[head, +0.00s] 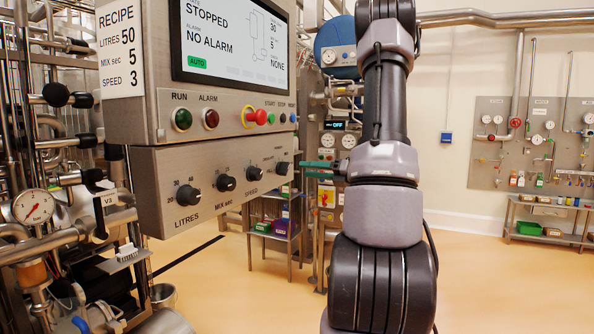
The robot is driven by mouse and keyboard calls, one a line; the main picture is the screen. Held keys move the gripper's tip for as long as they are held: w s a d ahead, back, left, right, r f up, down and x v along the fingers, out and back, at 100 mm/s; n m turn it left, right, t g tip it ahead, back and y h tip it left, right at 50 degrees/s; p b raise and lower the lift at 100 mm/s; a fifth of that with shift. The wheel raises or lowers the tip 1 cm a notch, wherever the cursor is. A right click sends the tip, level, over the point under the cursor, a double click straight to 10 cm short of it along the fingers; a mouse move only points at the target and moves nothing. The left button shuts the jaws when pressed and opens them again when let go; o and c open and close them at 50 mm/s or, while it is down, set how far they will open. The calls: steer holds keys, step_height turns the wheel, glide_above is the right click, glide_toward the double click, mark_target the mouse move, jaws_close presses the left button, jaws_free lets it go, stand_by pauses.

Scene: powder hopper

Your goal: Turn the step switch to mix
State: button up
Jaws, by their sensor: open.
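The grey control box (180,215) carries a row of black knobs: LITRES (188,195), MIX sec (227,183), SPEED (252,173) and a fourth knob (281,168) at the right end. The fourth knob looks like the step switch, but its labels are too small to read, and I cannot tell where it points. My gripper (310,169), with teal fingers, is open just right of this knob, reaching toward the panel from the right. I cannot tell whether the fingers touch or surround the knob.
The screen (232,40) above reads STOPPED, NO ALARM and AUTO. A recipe card (121,50) reads litres 50, mix sec 5, speed 3. A red button (258,117) sits above the knobs. Pipes and a gauge (33,207) crowd the left. The floor at right is clear.

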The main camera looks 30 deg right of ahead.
steer(key=shift+v, duration=2.3)
steer(key=s+a+r+n+g, duration=0.1)
steer(key=s+a+n+g, duration=0.35)
steer(key=a+n, duration=0.45)
steer(key=s+a+r+n+g, duration=0.2)
steer(key=s+a+n+g, duration=0.35)
steer(key=a, duration=0.55)
steer(key=s+a+r+n+t+h, duration=0.1)
steer(key=s+n+h, duration=0.3)
steer(key=n, duration=0.5)
steer(key=s+a+r+n+t+h, duration=0.1)
steer(key=s+r+n+t+h, duration=0.1)
steer(key=n, duration=0.8)
steer(key=s+r+h, duration=0.1)
steer(key=s+h, duration=0.1)
steer(key=h, duration=0.1)
steer(key=shift+a+r, duration=0.35)
steer(key=shift+r, duration=0.05)
steer(key=shift+c, duration=0.3)
